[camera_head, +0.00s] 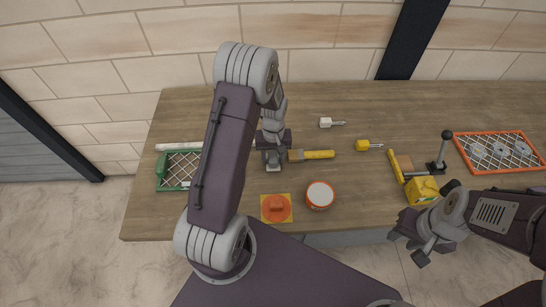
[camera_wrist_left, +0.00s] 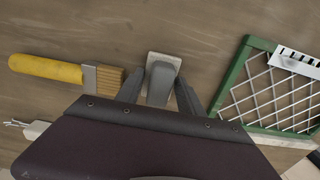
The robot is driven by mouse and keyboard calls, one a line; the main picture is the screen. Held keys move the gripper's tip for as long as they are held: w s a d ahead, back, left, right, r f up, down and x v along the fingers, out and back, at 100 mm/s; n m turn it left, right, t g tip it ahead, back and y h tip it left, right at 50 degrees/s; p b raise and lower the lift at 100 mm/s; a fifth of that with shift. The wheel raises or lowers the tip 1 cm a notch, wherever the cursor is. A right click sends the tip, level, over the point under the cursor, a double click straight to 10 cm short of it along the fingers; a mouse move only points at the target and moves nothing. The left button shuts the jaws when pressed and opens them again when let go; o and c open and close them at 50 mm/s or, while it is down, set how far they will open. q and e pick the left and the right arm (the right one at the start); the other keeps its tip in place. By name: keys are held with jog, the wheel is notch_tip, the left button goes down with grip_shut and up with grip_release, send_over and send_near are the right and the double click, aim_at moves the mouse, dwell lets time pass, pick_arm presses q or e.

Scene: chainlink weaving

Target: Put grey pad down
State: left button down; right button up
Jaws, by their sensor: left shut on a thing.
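The grey pad (camera_wrist_left: 163,65) has a pale flat base and a darker grey grip. In the left wrist view its grip is between the two fingers of my left gripper (camera_wrist_left: 158,92), which is shut on it. In the head view my left gripper (camera_head: 272,156) points down at the wooden table, with the pad (camera_head: 274,167) just under it. The pad is at or very close to the table top; I cannot tell whether it touches. My right gripper (camera_head: 409,248) hangs at the table's front edge, fingers apart and empty.
A yellow-handled brush (camera_head: 318,155) lies just right of the pad. A green mesh frame (camera_head: 163,170) is to the left. An orange tin (camera_head: 320,195) and an orange item on a yellow square (camera_head: 276,208) stand in front. A yellow box (camera_head: 422,190) and orange frame (camera_head: 497,150) are right.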

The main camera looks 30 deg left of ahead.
aim_at(273, 156)
pick_arm(q)
jog(key=shift+f, duration=0.2)
jog(key=c, duration=0.7)
grip_release()
jog(key=shift+c, duration=0.2)
jog(key=shift+r, duration=0.15)
notch_tip(273, 156, up, 12)
jog(key=s+d+f+m+t, duration=0.1)
jog(key=s+d+m, duration=0.5)
jog(key=s, duration=0.6)
jog(key=shift+s+d, duration=0.25)
jog(key=shift+d, duration=0.45)
